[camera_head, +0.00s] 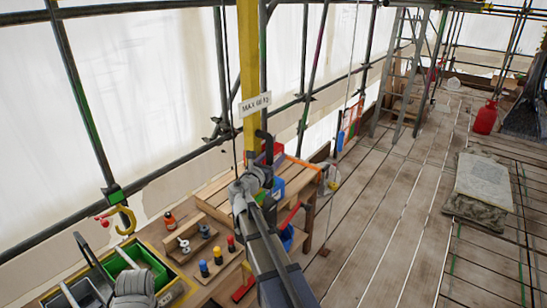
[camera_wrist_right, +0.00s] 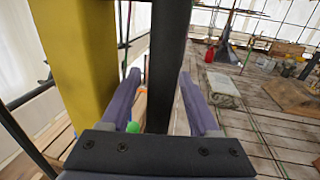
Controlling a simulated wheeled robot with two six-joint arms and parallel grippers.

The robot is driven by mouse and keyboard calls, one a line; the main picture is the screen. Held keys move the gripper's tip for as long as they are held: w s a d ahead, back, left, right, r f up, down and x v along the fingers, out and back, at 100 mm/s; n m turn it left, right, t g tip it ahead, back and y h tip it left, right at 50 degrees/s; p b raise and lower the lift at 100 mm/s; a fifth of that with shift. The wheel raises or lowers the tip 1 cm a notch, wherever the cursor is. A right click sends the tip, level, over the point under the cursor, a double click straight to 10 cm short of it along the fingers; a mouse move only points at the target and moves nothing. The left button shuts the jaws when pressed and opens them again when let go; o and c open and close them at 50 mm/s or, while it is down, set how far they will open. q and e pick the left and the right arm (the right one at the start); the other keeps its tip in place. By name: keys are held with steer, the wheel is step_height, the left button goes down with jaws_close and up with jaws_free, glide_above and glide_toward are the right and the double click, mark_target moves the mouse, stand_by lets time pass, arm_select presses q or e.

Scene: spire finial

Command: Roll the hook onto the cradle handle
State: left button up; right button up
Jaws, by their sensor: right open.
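A yellow hook (camera_head: 125,220) with a red part beside it hangs at the left in the head view. Below it is a yellow-rimmed cradle (camera_head: 180,291) with a green bin. A black bar handle (camera_head: 88,254) rises over the cradle; the hook is apart from it, to the upper right. My right gripper (camera_wrist_right: 160,90) is open. In the right wrist view its two fingers stand either side of a dark upright bar (camera_wrist_right: 167,50), next to a yellow post (camera_wrist_right: 75,60); contact cannot be told. My left gripper does not show; only a grey arm part is at the bottom left.
The post, with a "MAX 60 kg" sign (camera_head: 255,103), stands close to my right arm. A wooden bench (camera_head: 205,268) holds small coloured pegs and an orange bottle (camera_head: 169,219). Scaffold tubes line the left. The middle planks are clear.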

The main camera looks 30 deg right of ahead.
steer(key=shift+w+d, duration=0.1)
steer(key=shift+d, duration=0.15)
jaws_close()
stand_by(0.4)
stand_by(0.9)
